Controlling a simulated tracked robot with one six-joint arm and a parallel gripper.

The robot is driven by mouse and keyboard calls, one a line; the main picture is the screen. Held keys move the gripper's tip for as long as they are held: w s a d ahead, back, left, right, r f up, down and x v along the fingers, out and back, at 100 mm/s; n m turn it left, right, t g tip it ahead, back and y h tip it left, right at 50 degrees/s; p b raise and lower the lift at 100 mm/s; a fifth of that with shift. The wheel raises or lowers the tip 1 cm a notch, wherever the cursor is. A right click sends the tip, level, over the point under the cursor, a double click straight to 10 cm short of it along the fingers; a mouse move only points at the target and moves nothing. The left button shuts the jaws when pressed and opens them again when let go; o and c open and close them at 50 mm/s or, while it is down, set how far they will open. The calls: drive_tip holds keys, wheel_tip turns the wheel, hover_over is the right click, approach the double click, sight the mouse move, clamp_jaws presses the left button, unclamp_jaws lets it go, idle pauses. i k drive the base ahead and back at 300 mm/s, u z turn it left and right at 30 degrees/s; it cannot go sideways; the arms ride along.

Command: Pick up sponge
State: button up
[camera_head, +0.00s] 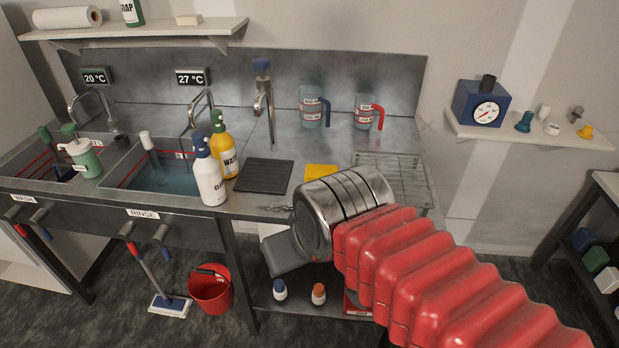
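A flat yellow thing, which looks like the sponge (321,173), lies on the metal bench between the dark ribbed mat and the wire rack. Its lower part is hidden behind my arm's metal wrist. My gripper (272,268) shows as a dark grey shape at the lower left end of the wrist, in front of the bench edge and below the bench top. It appears apart from the yellow sponge. Its fingers cannot be made out, so I cannot tell whether it is open or shut.
A dark mat (264,176), white bottle (209,177) and yellow bottle (223,150) stand left of the sponge. A wire rack (402,172) is to its right. A tall tap (264,95) and two measuring jugs (311,106) (364,112) stand behind. A red bucket (210,289) is on the floor.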

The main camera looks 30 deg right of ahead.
sight(312, 172)
drive_tip(key=z, duration=0.05)
drive_tip(key=i, duration=1)
drive_tip(key=u, duration=0.05)
